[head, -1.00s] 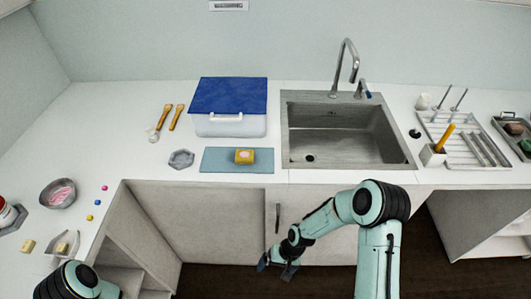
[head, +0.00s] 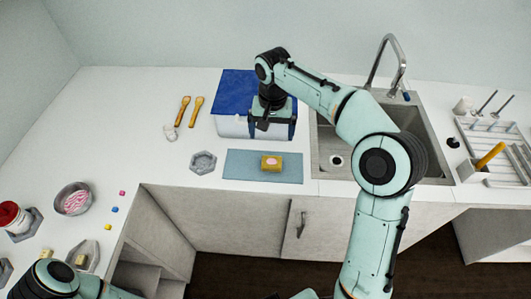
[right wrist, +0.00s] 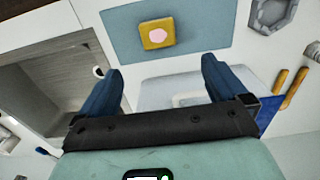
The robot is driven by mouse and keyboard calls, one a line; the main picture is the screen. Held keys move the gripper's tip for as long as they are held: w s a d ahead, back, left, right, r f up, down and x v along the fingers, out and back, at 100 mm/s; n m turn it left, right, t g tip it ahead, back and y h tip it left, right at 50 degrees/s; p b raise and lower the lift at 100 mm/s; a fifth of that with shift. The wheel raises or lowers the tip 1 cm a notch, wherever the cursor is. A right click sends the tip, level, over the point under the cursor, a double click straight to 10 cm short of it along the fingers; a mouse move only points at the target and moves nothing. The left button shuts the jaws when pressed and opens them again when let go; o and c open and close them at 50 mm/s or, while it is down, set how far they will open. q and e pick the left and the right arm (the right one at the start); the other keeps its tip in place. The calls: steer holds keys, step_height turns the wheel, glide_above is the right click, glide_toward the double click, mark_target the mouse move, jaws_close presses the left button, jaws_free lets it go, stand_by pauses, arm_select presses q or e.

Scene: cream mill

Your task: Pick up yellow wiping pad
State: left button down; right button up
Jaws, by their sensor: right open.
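The yellow wiping pad (head: 271,163) is a small block with a pale pink spot on top. It lies on a blue-grey mat (head: 240,168) on the counter, in front of the blue-lidded bin. In the right wrist view the pad (right wrist: 158,33) is beyond the fingertips, between their lines. My right gripper (head: 273,132) points down above the bin's front, behind the pad in the head view and apart from it. Its two blue fingers (right wrist: 162,70) are spread with nothing between them. My left arm shows at the lower left, but its gripper is out of view.
The clear bin with a blue lid (head: 232,88) stands under my right forearm. The sink (head: 335,140) is to the right, with a tall faucet (head: 388,62). A grey hexagonal dish (head: 203,162) sits left of the mat. Two wooden-handled tools (head: 190,110) lie further left.

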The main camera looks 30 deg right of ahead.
steer(key=b, duration=0.1)
glide_above(272, 161)
steer(key=f, duration=0.6)
steer(key=shift+s+a+f, duration=0.1)
steer(key=shift+s+f, duration=0.1)
steer(key=shift+s, duration=0.1)
steer(key=shift+w+f, duration=0.2)
steer(key=shift+f, duration=0.75)
step_height(272, 161, down, 4)
steer(key=shift+w+f, duration=0.1)
steer(key=shift+f, duration=0.15)
arm_select(q)
steer(key=shift+s+f, duration=0.9)
steer(key=shift+s, duration=0.15)
arm_select(e)
steer(key=c, duration=1.1)
